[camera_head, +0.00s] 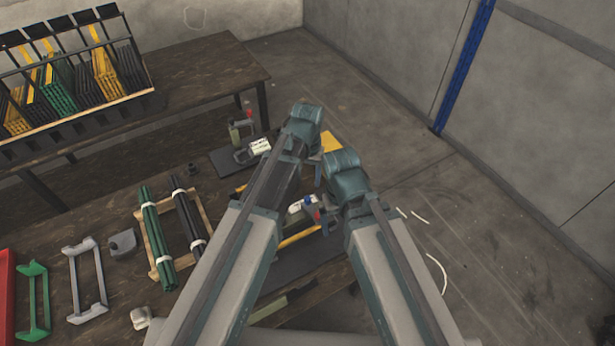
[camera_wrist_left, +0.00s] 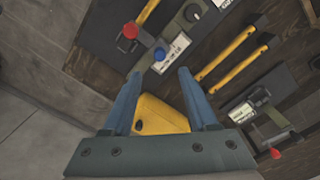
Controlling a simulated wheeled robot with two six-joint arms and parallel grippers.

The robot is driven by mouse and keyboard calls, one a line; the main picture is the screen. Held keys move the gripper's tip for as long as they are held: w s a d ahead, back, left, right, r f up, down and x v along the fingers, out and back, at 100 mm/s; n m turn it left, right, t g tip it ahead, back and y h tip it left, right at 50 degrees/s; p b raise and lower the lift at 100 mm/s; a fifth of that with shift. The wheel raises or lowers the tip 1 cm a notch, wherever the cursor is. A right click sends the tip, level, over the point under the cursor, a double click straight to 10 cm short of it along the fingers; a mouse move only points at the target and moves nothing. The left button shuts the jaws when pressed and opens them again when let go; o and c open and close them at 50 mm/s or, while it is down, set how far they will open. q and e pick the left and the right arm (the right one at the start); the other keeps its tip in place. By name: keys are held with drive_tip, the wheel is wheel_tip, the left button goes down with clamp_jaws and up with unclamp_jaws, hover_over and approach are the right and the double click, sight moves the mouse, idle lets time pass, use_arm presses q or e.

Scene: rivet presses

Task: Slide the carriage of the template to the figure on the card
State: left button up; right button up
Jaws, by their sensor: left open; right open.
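My left gripper (camera_head: 305,118) is at the far side of the bench; its blue fingers (camera_wrist_left: 159,73) are apart and empty in the left wrist view. A yellow block (camera_wrist_left: 160,115) shows between and beneath them. Beyond the fingertips is a grey bar with a blue knob (camera_wrist_left: 160,53), a white printed label (camera_wrist_left: 172,54) and a dark dial (camera_wrist_left: 193,13). I cannot tell for sure which part is the carriage. Another small device with a white card (camera_wrist_left: 243,110) lies at right; its figure is unreadable. My right gripper (camera_head: 345,170) is nearer, its fingers mostly hidden.
Two yellow bars (camera_wrist_left: 232,52) lie on the dark bench. A red knob (camera_wrist_left: 130,30) is by the dark mat. In the head view, a wooden rack (camera_head: 155,236) holds green and black rods. A rear bench (camera_head: 200,70) carries bins. Open floor (camera_head: 470,230) lies right.

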use_arm(q)
wheel_tip(320, 180, up, 4)
drive_tip(key=p, duration=0.3)
drive_tip(key=shift+r, duration=0.15)
use_arm(e)
wheel_tip(320, 180, up, 4)
drive_tip(key=shift+r, duration=0.15)
use_arm(q)
drive_tip(key=s+a+f+m+y+b, duration=0.1)
drive_tip(key=s+a+f+b, duration=0.1)
drive_tip(key=s, duration=1.2)
drive_tip(key=shift+s+a+f+m+b, duration=0.15)
drive_tip(key=shift+s+f+m+b, duration=0.15)
drive_tip(key=shift+f+b, duration=0.05)
use_arm(e)
wheel_tip(320, 180, down, 3)
drive_tip(key=shift+r, duration=0.1)
